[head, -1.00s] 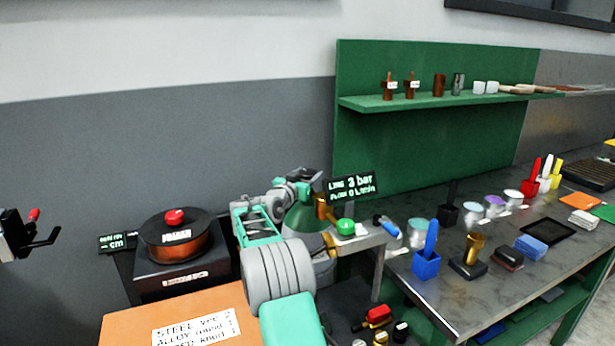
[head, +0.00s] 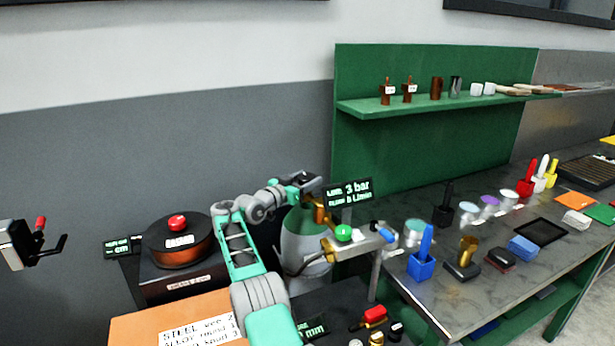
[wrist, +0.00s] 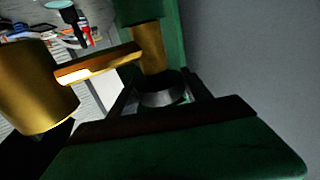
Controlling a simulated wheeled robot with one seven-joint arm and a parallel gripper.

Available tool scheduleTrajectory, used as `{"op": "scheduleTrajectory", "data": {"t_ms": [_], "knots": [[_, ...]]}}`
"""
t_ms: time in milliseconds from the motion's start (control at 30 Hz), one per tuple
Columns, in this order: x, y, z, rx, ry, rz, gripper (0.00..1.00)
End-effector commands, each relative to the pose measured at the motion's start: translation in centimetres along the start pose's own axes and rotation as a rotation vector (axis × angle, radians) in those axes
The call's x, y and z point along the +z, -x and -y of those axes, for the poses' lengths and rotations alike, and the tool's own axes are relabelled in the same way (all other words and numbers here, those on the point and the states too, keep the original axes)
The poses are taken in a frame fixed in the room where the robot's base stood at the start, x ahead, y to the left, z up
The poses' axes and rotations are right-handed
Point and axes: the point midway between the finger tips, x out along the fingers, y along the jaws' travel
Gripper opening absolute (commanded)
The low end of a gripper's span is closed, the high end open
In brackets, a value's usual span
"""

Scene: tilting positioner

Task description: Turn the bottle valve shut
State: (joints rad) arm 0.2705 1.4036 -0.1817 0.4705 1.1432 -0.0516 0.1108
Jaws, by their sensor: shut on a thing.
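The gas bottle (head: 305,240) stands upright behind the workbench's left end, grey with a dark green shoulder. Its brass valve (head: 320,212) is at the top, beside my gripper (head: 306,184). In the wrist view a brass body (wrist: 150,48) runs down to a round grey and black valve knob (wrist: 162,92). My gripper (wrist: 160,95) has its fingers on either side of this knob and is shut on it. A brass cylinder (wrist: 35,90) fills the left of the wrist view, joined by a brass bar. The knob is hidden in the head view.
A display (head: 349,192) behind the bottle reads 3 bar. A machine with a red button (head: 177,223) stands left. The workbench (head: 440,290) holds several cups and blocks.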

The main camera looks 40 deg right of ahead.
Motion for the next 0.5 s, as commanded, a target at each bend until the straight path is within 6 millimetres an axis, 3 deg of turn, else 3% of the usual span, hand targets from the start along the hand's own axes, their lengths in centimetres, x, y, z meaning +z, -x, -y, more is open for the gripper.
{"op": "scheduleTrajectory", "data": {"t_ms": [133,167,400,500], "knots": [[0.0,0.19,0.22,-0.004,-0.002,-0.001,0.16],[0.01,0.19,0.22,-0.004,-0.002,-0.001,0.58],[0.1,-0.14,-0.12,0.002,-0.001,0.0,0.77],[0.12,-0.24,-0.23,0.004,0.0,0.001,0.79]]}}
